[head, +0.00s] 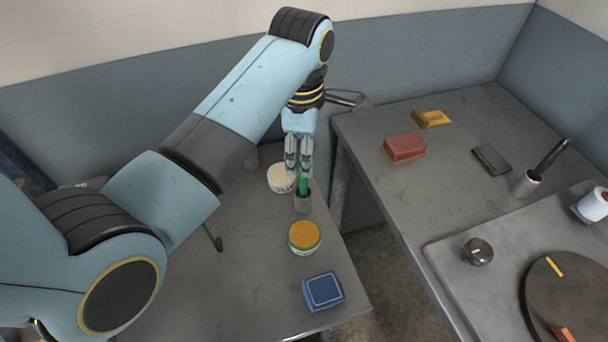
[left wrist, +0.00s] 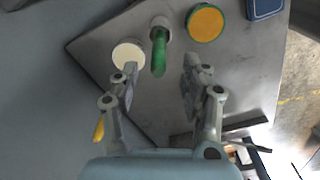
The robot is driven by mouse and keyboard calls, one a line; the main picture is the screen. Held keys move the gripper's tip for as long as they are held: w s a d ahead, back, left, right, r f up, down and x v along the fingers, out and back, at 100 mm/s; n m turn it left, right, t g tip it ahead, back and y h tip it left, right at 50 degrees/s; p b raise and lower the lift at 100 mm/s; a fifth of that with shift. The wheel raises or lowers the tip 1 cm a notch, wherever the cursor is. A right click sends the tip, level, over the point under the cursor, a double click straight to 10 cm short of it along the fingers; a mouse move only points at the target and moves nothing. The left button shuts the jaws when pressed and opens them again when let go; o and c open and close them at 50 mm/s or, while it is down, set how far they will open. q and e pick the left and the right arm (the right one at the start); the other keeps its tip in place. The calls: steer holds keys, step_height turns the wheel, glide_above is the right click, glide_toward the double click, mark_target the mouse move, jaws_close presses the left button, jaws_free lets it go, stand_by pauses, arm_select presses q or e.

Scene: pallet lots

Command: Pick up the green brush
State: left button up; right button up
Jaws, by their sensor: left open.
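A green handle (head: 303,185), which looks like the green brush, stands upright in a small grey cup (head: 302,204) on the left table; its bristles are hidden. My left gripper (head: 299,160) points down just above it. In the left wrist view, the green handle (left wrist: 159,55) rises from the cup (left wrist: 160,24) and shows between the open, empty fingers (left wrist: 161,66). I cannot tell whether they touch it. My right gripper is not in view.
Near the cup are a cream-lidded tub (head: 281,179), an orange-lidded tub (head: 304,235) and a blue box (head: 323,291). A thin green stick with a dark end (head: 214,240) lies partly behind my left arm. The right table (head: 450,170) holds several items, across a gap.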

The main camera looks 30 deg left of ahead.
arm_select(q)
step_height(320, 180, down, 2)
steer(key=shift+f, duration=0.1)
glide_above(303, 195)
steer(key=f, duration=0.5)
steer(key=shift+w+a+f+p, duration=0.1)
steer(key=shift+w+a+p, duration=0.1)
steer(key=shift+w+p, duration=0.15)
steer(key=shift+f, duration=0.2)
steer(key=shift+c, duration=0.7)
steer(key=c, duration=0.7)
jaws_close()
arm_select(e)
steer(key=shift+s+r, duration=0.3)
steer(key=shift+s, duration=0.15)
